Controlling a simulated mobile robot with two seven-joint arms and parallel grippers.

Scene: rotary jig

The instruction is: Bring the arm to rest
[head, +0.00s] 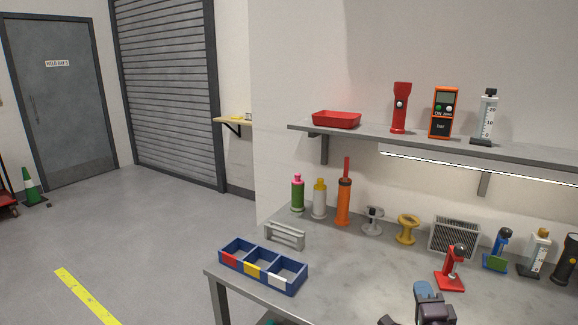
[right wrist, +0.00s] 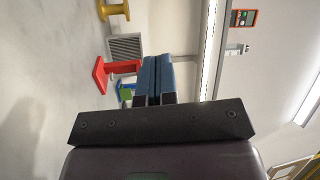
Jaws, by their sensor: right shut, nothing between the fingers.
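My right gripper (head: 421,290) shows at the bottom of the head view, over the front part of the grey workbench (head: 345,262). In the right wrist view its two blue fingers (right wrist: 157,80) lie side by side, shut with nothing between them. A red stand with a dark knob (head: 451,270) is on the bench beyond the gripper, a little to the right. It also shows in the right wrist view (right wrist: 104,72), apart from the fingers. My left gripper is not in either view.
A blue three-part bin (head: 262,274) sits at the bench's left end by a grey rack (head: 285,236). Bottles, spools and a grey vented box (head: 454,238) line the back. A shelf (head: 365,139) with a red tray (head: 336,119) overhangs. The bench middle is clear.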

